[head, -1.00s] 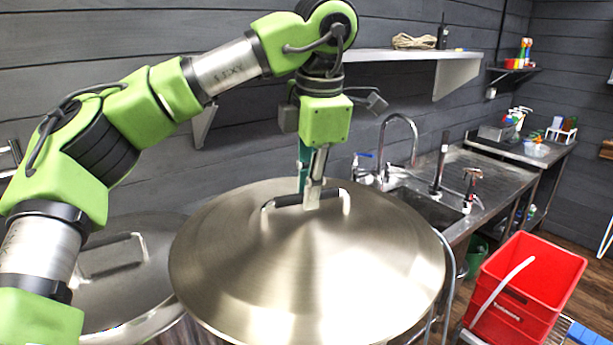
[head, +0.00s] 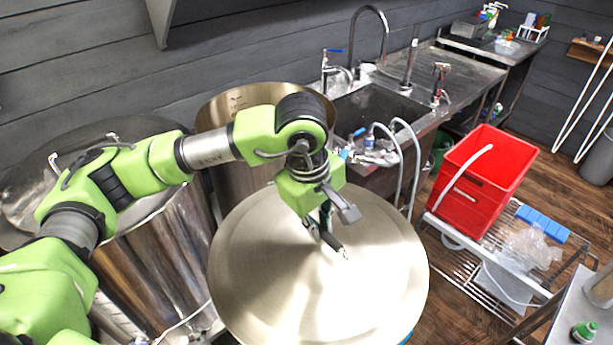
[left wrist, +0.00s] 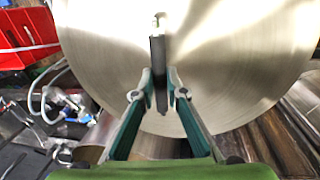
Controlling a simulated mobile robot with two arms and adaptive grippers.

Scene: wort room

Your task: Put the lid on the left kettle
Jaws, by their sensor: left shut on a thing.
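A large round steel lid (head: 265,275) hangs in the head view, below my left gripper (head: 326,222). The gripper is shut on its dark bar handle. The left wrist view also shows the lid (left wrist: 235,70), with the left fingers (left wrist: 160,84) around the handle. A tall steel kettle (head: 232,105) stands open behind the lid, its inner wall showing; my arm and the lid hide part of it. Another large kettle (head: 175,245) stands farther left. My left arm covers much of its top, which looks grey with a metal fitting. My right gripper is not in view.
A sink (head: 375,108) with taps and hoses stands behind on the right. A red crate (head: 485,175) sits on a wire rack (head: 465,265) to the right. A table corner (head: 570,310) shows at lower right. Some wooden floor is free.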

